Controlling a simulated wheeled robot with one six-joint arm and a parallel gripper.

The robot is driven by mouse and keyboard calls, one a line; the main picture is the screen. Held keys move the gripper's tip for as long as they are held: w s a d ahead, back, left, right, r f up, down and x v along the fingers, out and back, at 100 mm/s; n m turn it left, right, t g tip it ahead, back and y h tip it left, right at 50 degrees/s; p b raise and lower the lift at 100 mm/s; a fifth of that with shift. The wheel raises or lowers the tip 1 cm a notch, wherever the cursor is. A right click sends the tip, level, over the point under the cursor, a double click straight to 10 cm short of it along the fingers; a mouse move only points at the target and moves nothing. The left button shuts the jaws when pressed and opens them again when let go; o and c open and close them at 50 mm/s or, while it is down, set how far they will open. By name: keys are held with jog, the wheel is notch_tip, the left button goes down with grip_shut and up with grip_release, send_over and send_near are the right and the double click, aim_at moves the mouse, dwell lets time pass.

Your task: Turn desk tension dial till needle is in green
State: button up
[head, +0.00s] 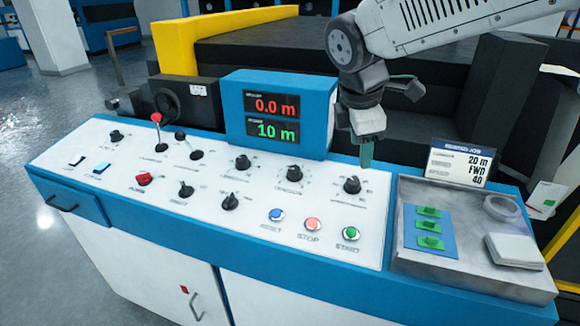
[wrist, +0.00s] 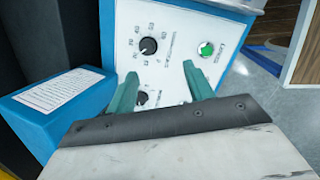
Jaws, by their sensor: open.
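The tension dial (head: 294,173) is a black knob with a printed scale on the white desk panel, just in front of the display box. It also shows partly in the wrist view (wrist: 143,97), low between my fingers, its lower part cut off by the gripper body. My gripper (head: 366,152) has green fingers. It is open and empty above the back right of the panel, apart from the knobs. In the wrist view my fingertips (wrist: 160,85) are spread wide. I see no needle or green zone in either view.
Another black knob (head: 352,184) sits right of the dial. Reset, stop and green start (head: 348,233) buttons lie in front. The blue display box (head: 278,108) reads 0.0 m and 10 m. A metal tray (head: 470,275) and job sign (head: 459,162) stand at right.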

aim_at(294, 169)
jog(key=w+a+f+n+t, duration=0.1)
jog(key=w+a+f+n, duration=0.3)
jog(key=a, duration=0.3)
jog(key=w+a+f+n, duration=0.1)
jog(key=w+a+n, duration=0.3)
jog(key=a+n, duration=0.25)
jog(key=shift+m, duration=0.25)
jog(key=x, duration=0.8)
jog(key=shift+w+a, duration=0.3)
jog(key=c, duration=1)
